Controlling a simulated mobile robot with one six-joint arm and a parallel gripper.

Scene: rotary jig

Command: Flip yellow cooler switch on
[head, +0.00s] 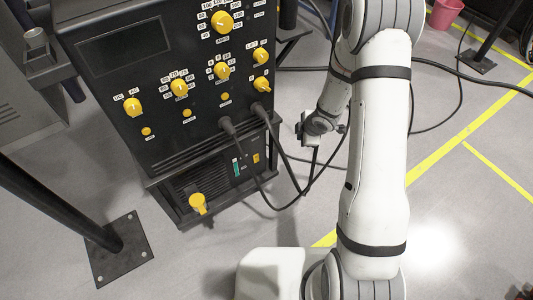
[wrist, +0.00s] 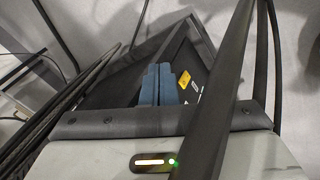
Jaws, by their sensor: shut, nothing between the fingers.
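The yellow cooler switch (head: 256,158) is a small rocker at the upper right of the black cooler unit (head: 215,180), right of a green light. In the wrist view a yellow patch (wrist: 184,79), which looks like this switch, lies just right of my fingers. My gripper (wrist: 158,70) shows there as two blue fingers side by side, shut and empty. Whether they touch the panel I cannot tell. In the head view the end of my arm is right of the cooler; its fingers are not clear. The switch's on or off position is too small to tell.
The black power source (head: 165,95) with several yellow knobs stands on the cooler. Black cables (head: 262,175) hang in front of the cooler's right side. A yellow cap (head: 198,204) sticks out low on the cooler. A black post (head: 60,205) stands at left.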

